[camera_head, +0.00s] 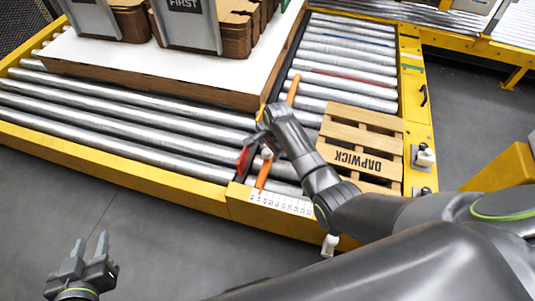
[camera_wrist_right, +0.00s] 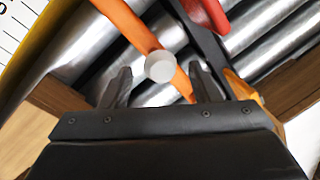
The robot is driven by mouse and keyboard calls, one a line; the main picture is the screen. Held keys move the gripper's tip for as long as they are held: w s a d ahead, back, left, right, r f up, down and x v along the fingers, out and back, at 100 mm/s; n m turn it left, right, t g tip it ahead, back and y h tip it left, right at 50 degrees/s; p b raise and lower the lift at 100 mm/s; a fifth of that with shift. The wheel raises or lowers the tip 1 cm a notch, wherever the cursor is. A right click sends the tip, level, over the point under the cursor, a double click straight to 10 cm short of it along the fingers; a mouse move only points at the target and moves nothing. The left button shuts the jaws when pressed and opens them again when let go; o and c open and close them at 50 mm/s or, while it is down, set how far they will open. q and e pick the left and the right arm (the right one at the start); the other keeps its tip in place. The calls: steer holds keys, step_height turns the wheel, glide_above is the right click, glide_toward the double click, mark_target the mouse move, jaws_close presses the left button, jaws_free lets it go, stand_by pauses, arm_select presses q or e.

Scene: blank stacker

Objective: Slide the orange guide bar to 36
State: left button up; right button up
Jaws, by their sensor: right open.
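The orange guide bar (camera_head: 262,175) lies across the rollers, its near end at the white number scale (camera_head: 280,203) on the yellow front rail. The scale's numbers are too small to read. My right gripper (camera_head: 262,147) is over the bar. In the right wrist view the bar (camera_wrist_right: 122,20) carries a round pale knob (camera_wrist_right: 160,66). The open fingers of my right gripper (camera_wrist_right: 161,88) stand on either side of the knob, with gaps showing; contact is not visible. My left gripper (camera_head: 90,245) is open and empty over the floor at lower left.
A red handle (camera_head: 243,158) on a dark bar sits just left of the guide bar. A wooden pallet marked DAPWICK (camera_head: 360,140) lies on the rollers to the right. A white-topped board (camera_head: 130,70) bearing brown stacks fills the upper left.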

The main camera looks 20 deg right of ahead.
steer(key=f, duration=0.1)
steer(key=f+b, duration=0.1)
steer(key=f, duration=0.1)
steer(key=shift+w+a+f+b, duration=0.1)
steer(key=shift+w+a+b, duration=0.05)
steer(key=shift+w+b, duration=0.15)
arm_select(q)
step_height(320, 180, up, 12)
steer(key=w+m+t, duration=0.1)
steer(key=w+t, duration=0.1)
steer(key=t, duration=0.5)
steer(key=shift+w+t+y, duration=0.15)
steer(key=shift+t+y, duration=0.15)
steer(key=shift+t, duration=0.1)
steer(key=shift+a, duration=0.1)
arm_select(e)
jaws_close()
